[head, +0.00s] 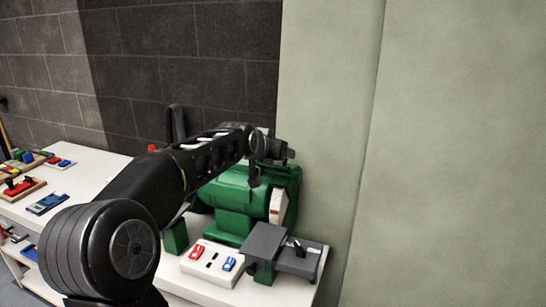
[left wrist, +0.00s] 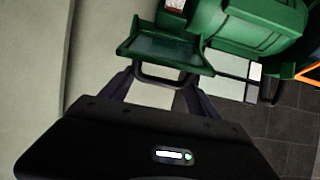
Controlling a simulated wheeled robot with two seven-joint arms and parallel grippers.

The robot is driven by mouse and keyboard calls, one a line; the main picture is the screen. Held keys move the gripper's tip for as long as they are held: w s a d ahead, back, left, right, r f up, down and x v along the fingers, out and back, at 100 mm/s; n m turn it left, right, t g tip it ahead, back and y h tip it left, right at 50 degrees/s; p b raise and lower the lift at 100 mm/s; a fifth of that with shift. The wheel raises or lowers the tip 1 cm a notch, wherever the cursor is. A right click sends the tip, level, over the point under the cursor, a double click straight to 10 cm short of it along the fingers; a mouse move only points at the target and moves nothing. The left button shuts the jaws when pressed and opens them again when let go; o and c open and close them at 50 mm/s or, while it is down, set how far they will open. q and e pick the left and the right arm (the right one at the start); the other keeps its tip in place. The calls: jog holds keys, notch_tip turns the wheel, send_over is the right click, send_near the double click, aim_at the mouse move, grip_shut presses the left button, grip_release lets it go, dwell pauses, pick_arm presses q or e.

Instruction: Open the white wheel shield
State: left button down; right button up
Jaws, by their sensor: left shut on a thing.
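The green bench grinder (head: 235,195) stands on the white table against the green wall panel. The side of its pale wheel (head: 277,206) shows at the right end. In the left wrist view the shield (left wrist: 165,48) is a green-framed plate with a dark pane, beside the green housing (left wrist: 262,22). A dark loop-shaped handle (left wrist: 158,84) sits at its near edge. My left gripper (left wrist: 155,77) is shut on this handle, one finger at each side. In the head view my left gripper (head: 270,150) is above the grinder's right end, and the arm hides much of the shield.
A white switch box (head: 209,264) with red and blue switches stands in front of the grinder. A grey tool rest (head: 285,252) is at the right front. Several small colored parts lie on the left table (head: 93,160). The wall is close behind the grinder.

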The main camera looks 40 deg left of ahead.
pick_arm(q)
jog(key=shift+w+d+f, duration=0.15)
jog(key=shift+d+f, duration=0.05)
jog(key=c, duration=0.6)
grip_release()
jog(key=shift+o, duration=0.8)
jog(key=shift+w, duration=0.15)
jog(key=shift+s+r, duration=0.1)
jog(key=shift+s, duration=0.1)
jog(key=b+v, duration=0.2)
jog(key=v, duration=0.5)
jog(key=shift+s+r, duration=0.15)
jog(key=shift+s, duration=0.1)
